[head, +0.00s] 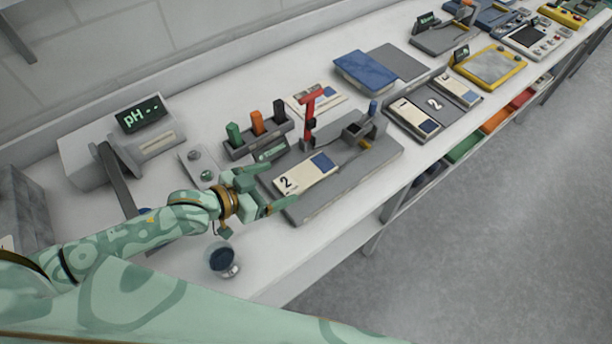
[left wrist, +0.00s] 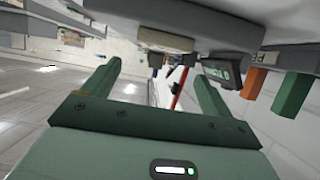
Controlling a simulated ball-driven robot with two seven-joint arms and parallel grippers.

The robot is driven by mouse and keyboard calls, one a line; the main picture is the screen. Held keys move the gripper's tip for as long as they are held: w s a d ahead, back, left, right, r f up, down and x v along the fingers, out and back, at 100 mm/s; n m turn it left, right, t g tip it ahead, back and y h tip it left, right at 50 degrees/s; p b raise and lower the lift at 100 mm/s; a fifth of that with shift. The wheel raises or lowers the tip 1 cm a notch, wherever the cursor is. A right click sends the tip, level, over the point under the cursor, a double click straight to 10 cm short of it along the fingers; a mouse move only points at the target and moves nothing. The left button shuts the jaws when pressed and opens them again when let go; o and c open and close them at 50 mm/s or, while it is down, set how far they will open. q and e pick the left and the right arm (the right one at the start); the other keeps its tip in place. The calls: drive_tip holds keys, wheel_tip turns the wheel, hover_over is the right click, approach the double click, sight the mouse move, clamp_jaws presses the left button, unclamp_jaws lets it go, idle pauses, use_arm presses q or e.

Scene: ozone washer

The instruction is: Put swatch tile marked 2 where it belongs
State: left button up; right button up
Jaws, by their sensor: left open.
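The swatch tile marked 2 (head: 318,172), cream with a dark blue square, lies on the grey base of a bench fixture (head: 376,165) with a red lever. My left gripper (head: 278,188) is open at the tile's numbered end, its fingers spread to either side of that end. Whether they touch it I cannot tell. The left wrist view shows the open fingers (left wrist: 155,78) with nothing clearly held between them. A dark grey rack (head: 446,114) holds a tile marked 1 (head: 414,117) and a light blue tile (head: 459,90). Between them is a bare place marked 2. My right gripper is out of view.
A holder with green, orange and black blocks (head: 257,122) stands behind the fixture. A glass of dark liquid (head: 222,262) stands near the front edge, below my left wrist. A pH meter (head: 142,115) is at left. A blue book (head: 366,70) lies behind the rack.

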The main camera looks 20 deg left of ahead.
sight(306, 174)
use_arm(q)
drive_tip(key=shift+w+d+f, duration=0.1)
drive_tip(key=shift+w+f, duration=0.15)
drive_tip(key=shift+f, duration=0.25)
drive_tip(key=b+x, duration=0.1)
drive_tip(key=x, duration=0.6)
drive_tip(key=shift+d+b, duration=0.1)
drive_tip(key=shift+b, duration=0.2)
drive_tip(key=shift+r, duration=0.1)
drive_tip(key=c, duration=1.2)
drive_tip(key=shift+c, duration=0.2)
drive_tip(key=shift+r, duration=0.1)
